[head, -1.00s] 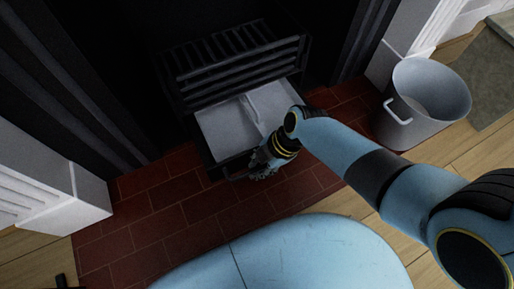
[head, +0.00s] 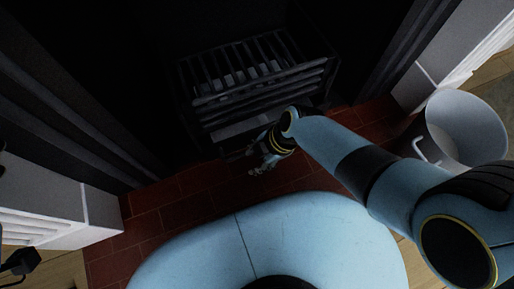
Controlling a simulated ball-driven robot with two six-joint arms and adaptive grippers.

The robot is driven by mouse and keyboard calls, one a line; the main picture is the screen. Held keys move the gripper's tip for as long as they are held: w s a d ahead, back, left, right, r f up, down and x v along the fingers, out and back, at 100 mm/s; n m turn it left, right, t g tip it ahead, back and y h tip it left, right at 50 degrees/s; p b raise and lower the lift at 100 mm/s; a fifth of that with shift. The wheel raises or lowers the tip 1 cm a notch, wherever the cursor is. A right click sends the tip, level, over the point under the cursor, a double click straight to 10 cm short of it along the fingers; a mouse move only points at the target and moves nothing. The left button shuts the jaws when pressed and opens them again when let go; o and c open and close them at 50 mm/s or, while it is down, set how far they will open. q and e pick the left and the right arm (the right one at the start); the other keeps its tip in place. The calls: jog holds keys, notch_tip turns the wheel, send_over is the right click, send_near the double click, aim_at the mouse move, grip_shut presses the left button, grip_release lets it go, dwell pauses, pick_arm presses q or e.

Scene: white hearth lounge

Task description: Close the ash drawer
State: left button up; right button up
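The ash drawer (head: 241,127) sits under the black fire grate (head: 258,86). Only a narrow grey strip of its inside shows below the lowest bar, so it stands slightly out. Its front edge is dark and hard to make out. My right gripper (head: 253,161) is just in front of the drawer, at its right half, with its fingers apart and nothing between them. Whether it touches the drawer front I cannot tell. A dark part at the lower left edge appears to be my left gripper (head: 20,262); its fingers are not clear.
A grey bucket (head: 467,128) with a handle stands at the right. The red brick hearth (head: 160,205) is clear in front of the grate. White surround posts stand at the left (head: 85,212) and right (head: 440,62).

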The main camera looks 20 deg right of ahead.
jog(key=shift+s, duration=0.15)
jog(key=shift+s+d+r, duration=0.15)
pick_arm(q)
jog(key=shift+w+f, duration=0.3)
jog(key=shift+f, duration=0.35)
pick_arm(e)
jog(key=v, duration=1.1)
jog(key=shift+r, duration=0.4)
